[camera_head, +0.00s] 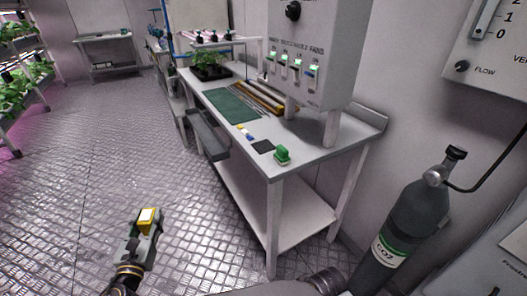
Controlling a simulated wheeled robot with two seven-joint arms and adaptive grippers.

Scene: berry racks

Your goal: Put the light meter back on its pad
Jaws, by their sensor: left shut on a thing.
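My left gripper (146,226) is at the lower left of the head view, over the floor and well away from the bench. It is shut on a small yellow thing with a pale face, which looks like the light meter (148,215). A small black square pad (263,146) lies bare on the bench top near its front edge, right of the gripper and farther off.
The white bench (310,153) carries a green mat (233,105), a green-topped object (282,154) beside the pad, and a plant tray (210,71). A control box (315,50) stands over it. A CO2 cylinder (410,220) is at right. The left floor is clear.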

